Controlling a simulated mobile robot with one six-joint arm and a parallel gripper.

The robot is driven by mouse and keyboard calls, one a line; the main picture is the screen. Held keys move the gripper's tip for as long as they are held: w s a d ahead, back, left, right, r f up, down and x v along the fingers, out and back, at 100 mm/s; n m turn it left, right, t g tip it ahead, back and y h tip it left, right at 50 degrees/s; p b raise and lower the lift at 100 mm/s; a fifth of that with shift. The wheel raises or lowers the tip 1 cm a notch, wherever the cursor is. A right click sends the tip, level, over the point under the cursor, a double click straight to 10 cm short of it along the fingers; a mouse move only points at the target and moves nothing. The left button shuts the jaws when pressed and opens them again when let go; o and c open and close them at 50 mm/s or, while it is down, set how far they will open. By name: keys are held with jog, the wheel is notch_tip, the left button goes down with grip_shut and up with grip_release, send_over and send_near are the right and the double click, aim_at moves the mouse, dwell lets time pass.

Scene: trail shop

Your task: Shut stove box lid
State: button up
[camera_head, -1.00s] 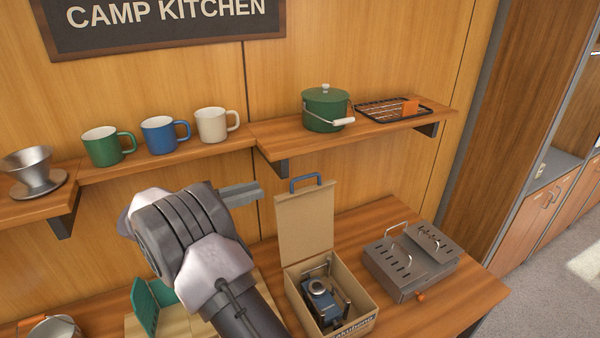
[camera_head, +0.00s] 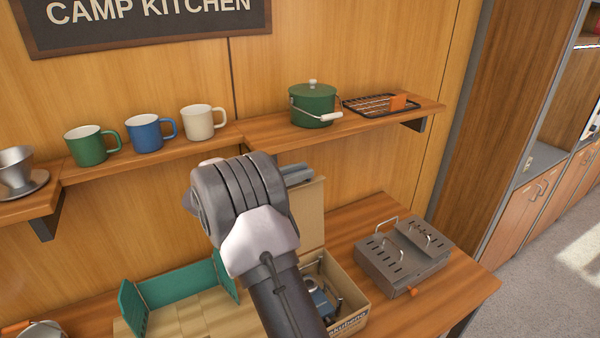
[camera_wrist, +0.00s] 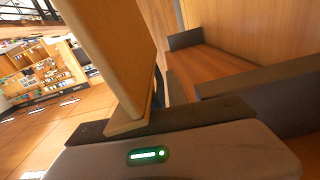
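The stove box (camera_head: 350,322) is an open cardboard box on the wooden counter, with a blue and metal stove (camera_head: 320,302) inside. Its cardboard lid (camera_head: 312,215) stands upright at the back of the box. My arm covers the lid's left side and part of the box. In the wrist view the lid (camera_wrist: 112,50) rises close beside the gripper. Whether the fingers touch the lid, and how far apart they are, is unclear.
A grey metal grill box (camera_head: 400,255) stands right of the stove box. A green-sided windscreen (camera_head: 185,290) stands on the left. The wall shelf above (camera_head: 350,125) holds a green pot (camera_head: 312,105), a wire rack (camera_head: 375,104) and mugs (camera_head: 145,133).

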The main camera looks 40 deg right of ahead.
grip_shut()
dwell(1.4)
